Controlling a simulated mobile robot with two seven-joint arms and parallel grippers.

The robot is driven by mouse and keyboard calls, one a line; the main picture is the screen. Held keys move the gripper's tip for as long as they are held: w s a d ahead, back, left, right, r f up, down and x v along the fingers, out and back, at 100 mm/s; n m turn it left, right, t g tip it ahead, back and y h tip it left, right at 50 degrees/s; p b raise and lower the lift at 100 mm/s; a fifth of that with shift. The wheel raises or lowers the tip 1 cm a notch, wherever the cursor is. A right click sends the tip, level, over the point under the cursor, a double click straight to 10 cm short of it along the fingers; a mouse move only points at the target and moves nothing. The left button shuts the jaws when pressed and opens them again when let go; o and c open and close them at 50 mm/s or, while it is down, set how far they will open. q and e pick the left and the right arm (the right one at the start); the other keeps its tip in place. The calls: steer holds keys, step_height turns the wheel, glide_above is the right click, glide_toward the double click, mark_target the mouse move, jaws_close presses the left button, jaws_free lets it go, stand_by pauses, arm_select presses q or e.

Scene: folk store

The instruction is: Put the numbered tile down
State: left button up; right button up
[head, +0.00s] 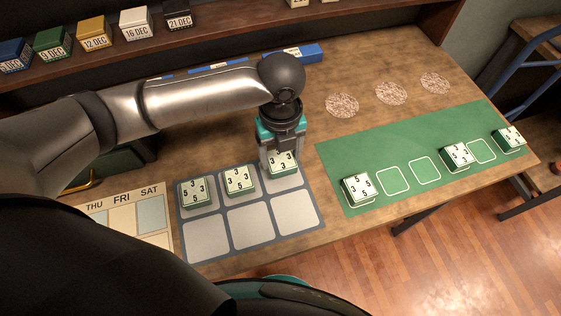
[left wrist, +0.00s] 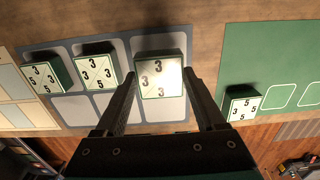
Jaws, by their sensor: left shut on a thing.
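My left gripper (head: 281,150) is shut on a white-topped green numbered tile (head: 283,164) showing 3s. The left wrist view shows this held tile (left wrist: 160,76) between the two fingertips. It is over the far right cell of the grey six-cell mat (head: 249,208); I cannot tell whether it touches the mat. Two similar tiles sit in the far row, one in the left cell (head: 195,194) and one in the middle cell (head: 239,180). The near row is empty. My right gripper is not in view.
A green mat (head: 394,181) to the right carries several outlined slots, with tiles on some, one at its left end (head: 358,189). Round patterned discs (head: 391,93) lie behind it. A calendar sheet (head: 125,219) lies left. Dated boxes (head: 95,34) stand on the back shelf.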

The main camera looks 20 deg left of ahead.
mark_target(280, 159)
arm_select(q)
steer(key=shift+f+b, duration=0.3)
steer(key=shift+f, duration=1.35)
steer(key=shift+f, duration=0.15)
steer(key=o, duration=1.5)
step_height(280, 159, up, 12)
steer(key=p, duration=0.2)
steer(key=shift+r+p, duration=0.2)
steer(key=shift+p, duration=0.1)
